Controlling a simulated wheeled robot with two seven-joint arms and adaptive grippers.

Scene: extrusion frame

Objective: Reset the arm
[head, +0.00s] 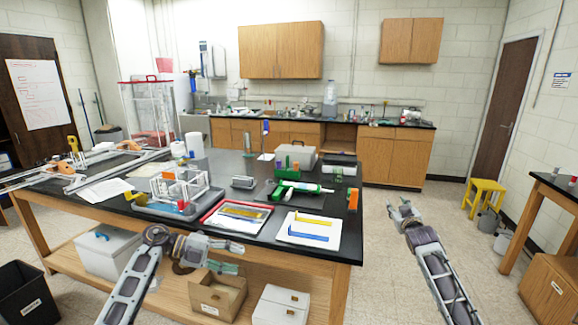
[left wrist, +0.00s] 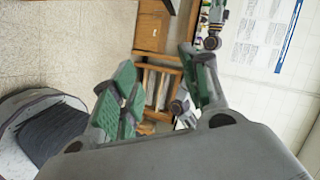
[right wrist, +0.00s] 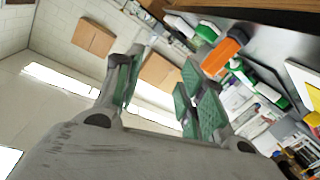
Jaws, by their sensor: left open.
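My left gripper (head: 238,257) is in front of the near edge of the black-topped workbench (head: 330,248), in the head view. Its green-padded fingers stand apart in the left wrist view (left wrist: 163,88), with nothing between them. My right gripper (head: 397,208) is raised over the open floor to the right of the workbench. Its fingers are also apart and empty in the right wrist view (right wrist: 162,88). Neither gripper touches any object that I can see.
The workbench bears an acrylic frame (head: 180,190), a white tray with yellow and blue parts (head: 308,240), a red-rimmed tray (head: 207,222) and green tools. Boxes (head: 281,305) sit on its lower shelf. A yellow stool (head: 487,190) stands right. The floor between is clear.

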